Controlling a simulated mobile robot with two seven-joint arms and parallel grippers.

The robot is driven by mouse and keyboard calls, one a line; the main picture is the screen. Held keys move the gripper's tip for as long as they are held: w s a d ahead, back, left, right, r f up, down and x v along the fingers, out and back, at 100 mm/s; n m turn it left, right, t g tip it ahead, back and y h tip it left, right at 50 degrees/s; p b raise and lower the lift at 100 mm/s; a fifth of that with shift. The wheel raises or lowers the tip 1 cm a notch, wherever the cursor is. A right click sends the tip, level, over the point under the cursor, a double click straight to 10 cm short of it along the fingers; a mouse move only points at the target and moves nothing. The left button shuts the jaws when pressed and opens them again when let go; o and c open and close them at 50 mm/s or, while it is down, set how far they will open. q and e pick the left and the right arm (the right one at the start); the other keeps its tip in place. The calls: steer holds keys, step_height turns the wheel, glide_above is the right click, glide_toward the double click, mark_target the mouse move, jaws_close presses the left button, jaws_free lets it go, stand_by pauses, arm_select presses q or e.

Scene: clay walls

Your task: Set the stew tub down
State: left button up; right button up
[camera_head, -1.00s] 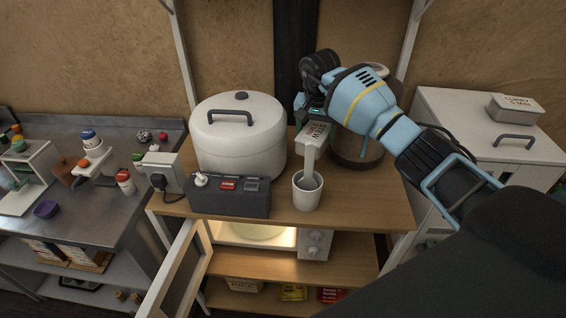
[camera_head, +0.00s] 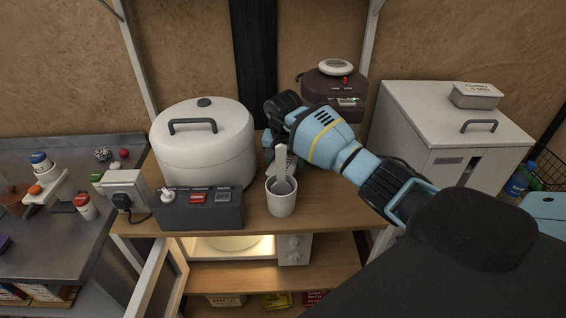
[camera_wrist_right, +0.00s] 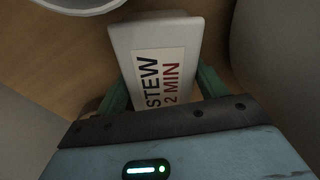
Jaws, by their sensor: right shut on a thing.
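The stew tub (camera_wrist_right: 178,32) is a small pale container with a white label reading STEW 2 MIN. In the right wrist view it sits between the green fingers of my right gripper (camera_wrist_right: 162,88), which is shut on it. In the head view my right gripper (camera_head: 268,158) is low over the wooden counter (camera_head: 330,208), just behind a white cup and right of a big white pot. The tub is almost wholly hidden there by the gripper and the cup's utensils. I cannot tell whether it touches the counter. My left gripper is not in view.
The white cup (camera_head: 281,204) holds upright utensils. The white lidded pot (camera_head: 205,148) and a dark switch box (camera_head: 200,210) stand left. A brown appliance (camera_head: 340,92) stands behind the arm. A white cabinet (camera_head: 425,112) bears another tub (camera_head: 477,97). Bare counter lies right of the cup.

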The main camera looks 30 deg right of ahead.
steer(key=shift+r, duration=0.1)
steer(key=o, duration=1.3)
steer(key=r, duration=0.8)
steer(key=s+a+r, duration=0.1)
steer(key=r, duration=0.3)
steer(key=shift+c, duration=0.3)
